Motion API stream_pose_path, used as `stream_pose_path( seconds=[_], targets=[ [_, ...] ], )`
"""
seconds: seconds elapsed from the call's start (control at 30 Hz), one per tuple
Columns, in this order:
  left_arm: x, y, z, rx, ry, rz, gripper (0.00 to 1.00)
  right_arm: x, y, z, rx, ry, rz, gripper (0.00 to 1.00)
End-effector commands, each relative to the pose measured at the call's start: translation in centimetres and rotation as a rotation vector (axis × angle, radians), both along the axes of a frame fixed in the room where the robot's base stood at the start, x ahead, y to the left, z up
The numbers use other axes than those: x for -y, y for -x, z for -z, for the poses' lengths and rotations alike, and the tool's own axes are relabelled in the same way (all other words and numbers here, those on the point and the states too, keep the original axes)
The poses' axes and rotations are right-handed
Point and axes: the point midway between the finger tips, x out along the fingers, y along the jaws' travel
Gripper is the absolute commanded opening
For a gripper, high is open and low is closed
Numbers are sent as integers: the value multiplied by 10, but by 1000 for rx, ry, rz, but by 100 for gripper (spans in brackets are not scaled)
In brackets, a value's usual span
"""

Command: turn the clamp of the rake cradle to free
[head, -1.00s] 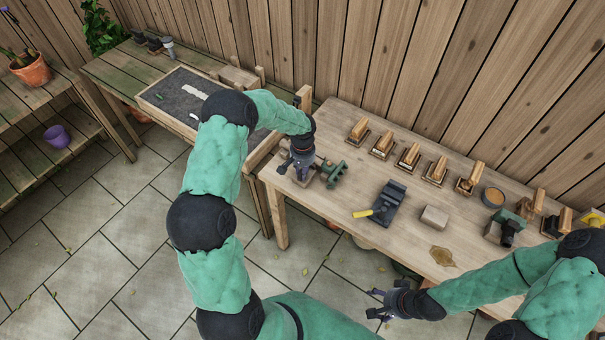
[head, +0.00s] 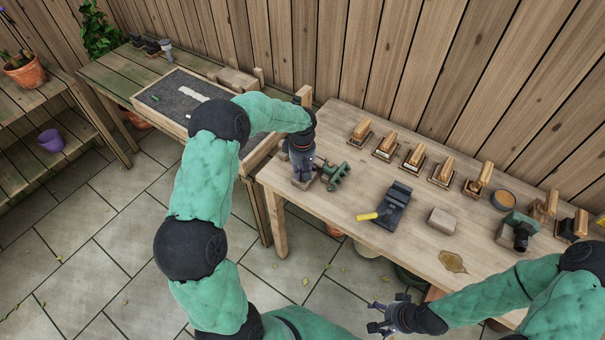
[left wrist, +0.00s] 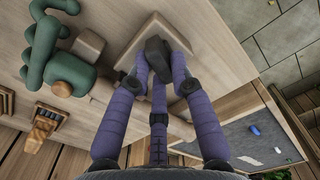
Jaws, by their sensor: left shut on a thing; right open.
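My left gripper (head: 302,178) points down at the left end of the workbench. In the left wrist view its purple fingers (left wrist: 158,75) are shut on a dark grey block-like part (left wrist: 157,52), which looks like the clamp. That part sits over a pale wooden base (left wrist: 150,28), whose edge shows under the gripper in the head view (head: 304,186). The fingers hide much of the part, so I cannot tell its exact turn. A green metal fitting (head: 333,174) stands just right of it, also in the left wrist view (left wrist: 65,68). My right gripper (head: 378,317) is open and empty in front of the bench.
A gravel tray (head: 140,100) lies to the left. The front middle of the bench is clear.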

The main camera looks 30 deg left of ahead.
Motion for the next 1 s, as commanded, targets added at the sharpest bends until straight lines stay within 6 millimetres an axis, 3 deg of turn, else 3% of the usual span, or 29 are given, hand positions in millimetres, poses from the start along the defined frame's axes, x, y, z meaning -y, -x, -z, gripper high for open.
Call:
stream_pose_path(
  seconds=[0.4, 1.0],
  targets=[
    [-1, -1, 0, 2, 0, -277, 0, 0, 0, 14, 0, 0, 0, 69],
    [-2, -1, -1, 3, 1, -363, 0, 0, 0, 16, 0, 0, 0, 69]
  ],
)
